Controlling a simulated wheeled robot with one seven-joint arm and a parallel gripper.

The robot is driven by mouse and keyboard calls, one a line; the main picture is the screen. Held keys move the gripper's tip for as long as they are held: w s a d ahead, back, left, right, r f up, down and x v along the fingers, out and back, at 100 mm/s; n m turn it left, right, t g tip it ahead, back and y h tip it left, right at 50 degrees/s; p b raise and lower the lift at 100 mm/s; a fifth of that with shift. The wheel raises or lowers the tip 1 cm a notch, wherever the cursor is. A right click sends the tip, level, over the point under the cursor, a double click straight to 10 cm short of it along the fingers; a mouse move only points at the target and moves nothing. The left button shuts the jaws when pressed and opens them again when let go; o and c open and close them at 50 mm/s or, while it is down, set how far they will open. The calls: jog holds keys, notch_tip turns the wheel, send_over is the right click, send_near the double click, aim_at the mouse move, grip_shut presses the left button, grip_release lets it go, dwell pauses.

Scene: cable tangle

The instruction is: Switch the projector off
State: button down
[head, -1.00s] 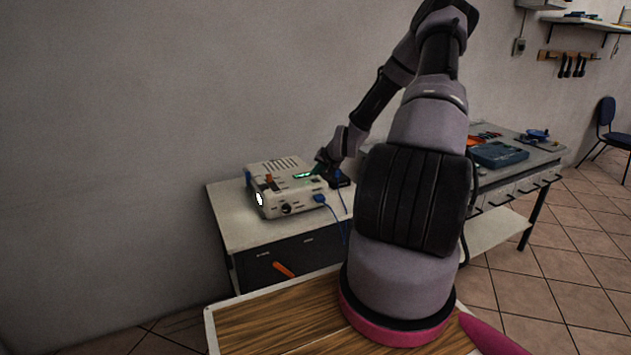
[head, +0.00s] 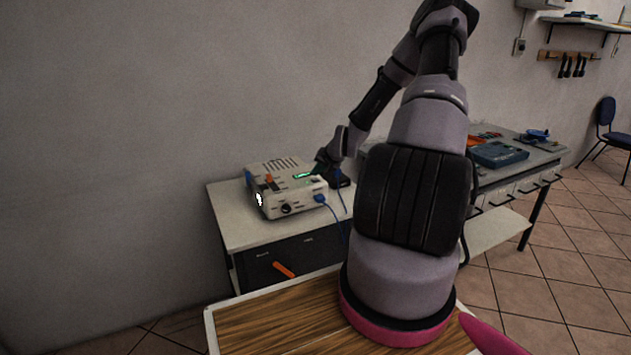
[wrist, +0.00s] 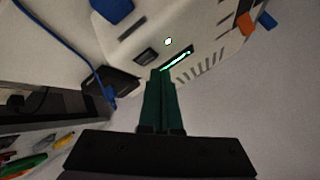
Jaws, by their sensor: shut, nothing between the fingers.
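The off-white projector (head: 285,205) stands on a small white-topped cabinet, its lens (head: 259,199) showing bright white. In the wrist view the projector (wrist: 205,20) fills the upper part. In the head view my gripper (head: 319,167) is at the projector's right rear.
A blue cable (head: 334,214) runs from the projector's side, and a black box (wrist: 110,82) with a blue plug lies beside it. The cabinet (head: 250,236) has an orange handle. A workbench (head: 540,155) with a blue case (head: 498,154) stands to the right.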

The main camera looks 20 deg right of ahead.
aim_at(316, 182)
jog(key=shift+f, duration=0.1)
jog(key=shift+f, duration=0.3)
jog(key=shift+f, duration=0.35)
dwell(0.9)
jog(key=shift+r, duration=0.75)
jog(key=shift+r, duration=2.55)
